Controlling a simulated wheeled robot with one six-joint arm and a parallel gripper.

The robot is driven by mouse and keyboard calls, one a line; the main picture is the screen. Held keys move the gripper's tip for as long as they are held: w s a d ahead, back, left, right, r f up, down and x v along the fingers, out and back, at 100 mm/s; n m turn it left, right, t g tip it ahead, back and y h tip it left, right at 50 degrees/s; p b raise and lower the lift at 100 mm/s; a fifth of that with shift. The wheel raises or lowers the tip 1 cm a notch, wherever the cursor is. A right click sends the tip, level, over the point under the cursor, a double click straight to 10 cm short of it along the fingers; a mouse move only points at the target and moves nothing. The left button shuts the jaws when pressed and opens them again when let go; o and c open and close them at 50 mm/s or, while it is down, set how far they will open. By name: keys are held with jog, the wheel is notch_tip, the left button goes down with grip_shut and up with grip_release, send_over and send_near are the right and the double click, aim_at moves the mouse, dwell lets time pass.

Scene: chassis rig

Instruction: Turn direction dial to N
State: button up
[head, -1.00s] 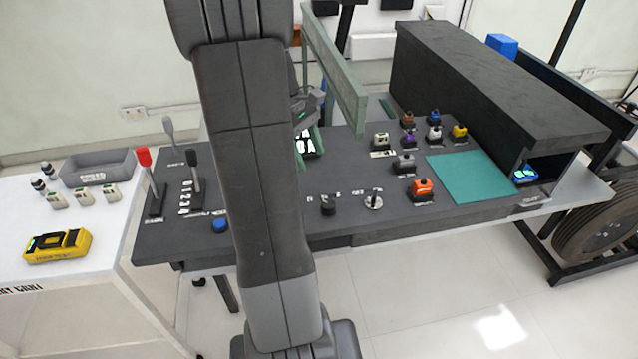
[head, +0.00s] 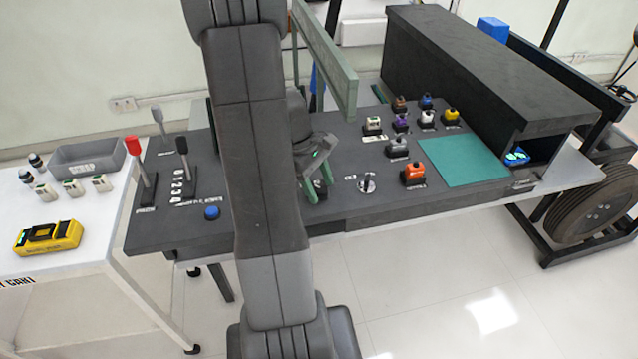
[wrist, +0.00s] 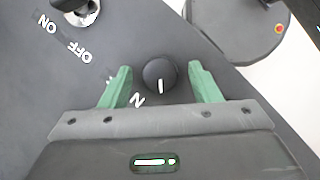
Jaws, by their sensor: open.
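The direction dial is a round black knob (wrist: 160,74) with a white pointer mark. In the wrist view the mark points straight down, toward my gripper body. A white letter N (wrist: 138,100) is printed to the knob's lower left, and another marking further left is mostly hidden by a finger. My gripper (wrist: 162,70) is open, with one green finger on each side of the knob and a visible gap on both sides. In the head view the dial (head: 320,187) is partly covered by my gripper (head: 308,182).
A silver switch (head: 366,184) with ON/OFF labels sits just right of the dial. Levers (head: 147,178) and a blue button (head: 212,213) are to the left. Several coloured buttons, an orange one (head: 413,173) nearest, and a green mat (head: 462,160) lie to the right.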

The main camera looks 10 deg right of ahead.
jog(key=c, duration=1)
jog(key=shift+m, duration=0.3)
jog(key=m+p, duration=0.1)
jog(key=m, duration=0.1)
jog(key=m+g+y+p, duration=0.1)
jog(key=m, duration=0.1)
jog(key=shift+w+d+r+y, duration=0.1)
jog(key=shift+w+d+y, duration=0.05)
jog(key=shift+y, duration=0.15)
jog(key=shift+m+y+p, duration=0.4)
jog(key=shift+m+y, duration=0.3)
jog(key=shift+m, duration=1.3)
jog(key=o, duration=1)
